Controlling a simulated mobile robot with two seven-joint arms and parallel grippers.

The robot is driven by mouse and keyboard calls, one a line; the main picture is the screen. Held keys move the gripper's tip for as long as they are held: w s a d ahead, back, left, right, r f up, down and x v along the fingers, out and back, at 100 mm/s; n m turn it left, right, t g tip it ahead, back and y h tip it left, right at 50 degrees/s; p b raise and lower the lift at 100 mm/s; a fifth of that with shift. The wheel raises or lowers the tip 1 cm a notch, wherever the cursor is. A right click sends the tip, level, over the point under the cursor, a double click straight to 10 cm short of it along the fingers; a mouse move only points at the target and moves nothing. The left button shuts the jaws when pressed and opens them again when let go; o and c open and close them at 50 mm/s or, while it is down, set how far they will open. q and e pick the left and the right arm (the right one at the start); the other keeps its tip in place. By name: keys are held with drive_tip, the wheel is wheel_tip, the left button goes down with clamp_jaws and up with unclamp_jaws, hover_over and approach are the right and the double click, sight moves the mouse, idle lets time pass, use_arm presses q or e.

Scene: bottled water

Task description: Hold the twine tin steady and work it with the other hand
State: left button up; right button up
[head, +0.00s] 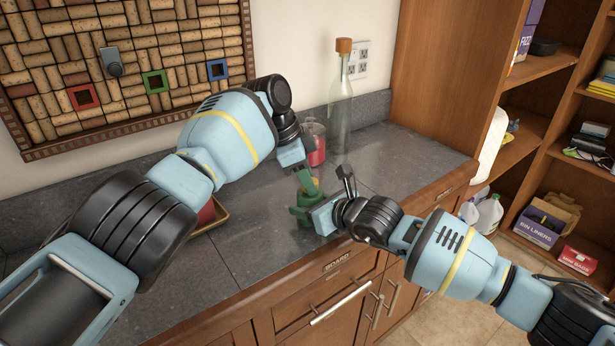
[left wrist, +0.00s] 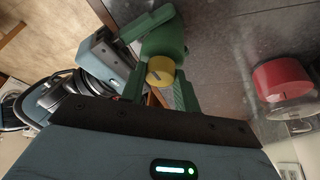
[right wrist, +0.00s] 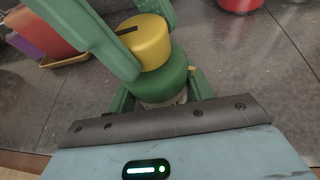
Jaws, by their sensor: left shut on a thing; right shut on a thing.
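The twine tin stands upright on the dark counter near its front edge, with a green body (right wrist: 165,82) and a yellow top (right wrist: 148,42) bearing a dark slot. My left gripper (head: 312,182) comes down from above and is shut on the yellow top, its green fingers on either side; the top also shows in the left wrist view (left wrist: 160,71). My right gripper (head: 306,212) reaches in from the right, low down, and is shut on the green body. Its fingers partly hide the tin's lower part.
A glass jar with red contents (head: 316,150) and a tall clear corked bottle (head: 340,115) stand behind the tin. A yellow tray (head: 218,219) lies left, partly behind my left arm. A framed cork board (head: 130,60) hangs on the wall. Shelves stand at right.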

use_arm(q)
drive_tip(key=o, duration=1)
drive_tip(key=v, duration=1.2)
